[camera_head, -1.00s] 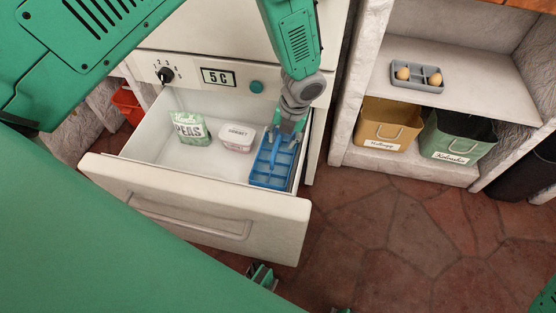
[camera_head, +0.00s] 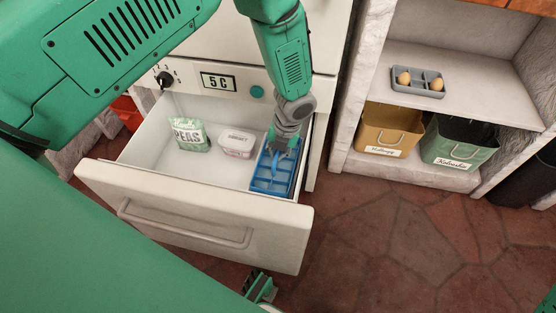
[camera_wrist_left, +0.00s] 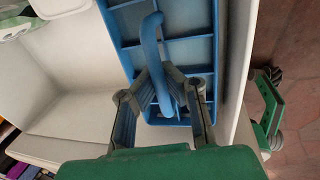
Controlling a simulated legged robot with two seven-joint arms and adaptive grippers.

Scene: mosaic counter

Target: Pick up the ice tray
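The blue ice tray (camera_head: 271,183) lies in the right part of the open drawer, its divided cells showing. It has a raised blue handle (camera_wrist_left: 150,36). My left gripper (camera_head: 281,150) reaches down from above over the tray. In the left wrist view its grey fingers (camera_wrist_left: 161,72) come together on both sides of the handle and appear shut on it. The tray still rests in the drawer. My right gripper (camera_head: 262,288) is low in the head view, in front of the drawer. It seems open and empty, with its fingers apart.
The drawer (camera_head: 190,214) also holds a bag of peas (camera_head: 190,135) and a pale pink tub (camera_head: 236,142). A shelf at the right carries a grey tray (camera_head: 418,87) with eggs, above a yellow bin (camera_head: 388,132) and a green bin (camera_head: 455,148).

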